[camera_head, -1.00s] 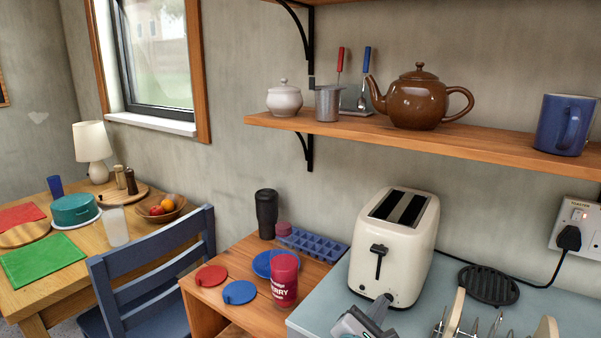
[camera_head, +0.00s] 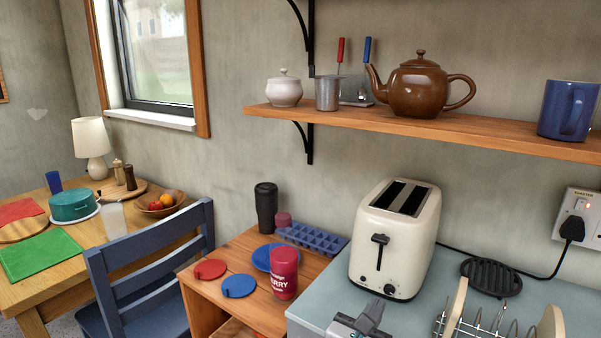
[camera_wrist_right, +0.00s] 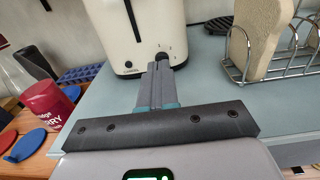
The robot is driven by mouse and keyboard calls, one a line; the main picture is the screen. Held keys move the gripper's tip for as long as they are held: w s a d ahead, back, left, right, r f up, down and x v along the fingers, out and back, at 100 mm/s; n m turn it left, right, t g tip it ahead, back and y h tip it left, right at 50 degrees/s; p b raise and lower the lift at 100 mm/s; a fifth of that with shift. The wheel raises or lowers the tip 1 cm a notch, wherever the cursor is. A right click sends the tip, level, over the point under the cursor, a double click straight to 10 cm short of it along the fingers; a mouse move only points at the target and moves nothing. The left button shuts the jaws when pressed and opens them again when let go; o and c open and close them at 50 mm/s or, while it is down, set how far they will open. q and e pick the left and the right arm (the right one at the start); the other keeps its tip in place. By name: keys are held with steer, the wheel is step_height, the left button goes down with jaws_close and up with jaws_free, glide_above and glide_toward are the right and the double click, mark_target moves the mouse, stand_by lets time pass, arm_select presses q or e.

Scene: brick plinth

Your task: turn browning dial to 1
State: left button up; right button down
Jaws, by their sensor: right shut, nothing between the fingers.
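A cream toaster (camera_head: 395,240) stands on the blue-grey counter, with two slots on top and a dark lever on its front. Its small dark browning dial (camera_head: 389,289) sits low on the front face. My right gripper (camera_head: 376,306) is in front of the toaster, just below the dial in the picture. In the right wrist view its shut, empty fingers (camera_wrist_right: 159,68) point at the toaster (camera_wrist_right: 140,32), and the dial (camera_wrist_right: 163,58) shows partly behind the fingertips. I cannot tell whether they touch it or where it points. My left gripper is not in view.
A toast rack (camera_head: 500,325) with bread stands right of my gripper, and a black trivet (camera_head: 490,277) lies behind it. A red tumbler (camera_head: 284,273) stands on the lower wooden surface left of the toaster. The shelf (camera_head: 420,128) hangs above.

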mark_target(397, 280)
steer(key=shift+s+d+f+b, duration=0.15)
steer(key=shift+d+f+b, duration=0.2)
steer(key=shift+b, duration=0.3)
steer(key=shift+d+r, duration=0.1)
steer(key=shift+r, duration=0.1)
steer(key=x, duration=0.5)
steer(key=shift+d+r, duration=0.15)
steer(key=shift+d, duration=0.05)
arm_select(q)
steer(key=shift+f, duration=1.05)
arm_select(e)
steer(key=shift+x, duration=0.8)
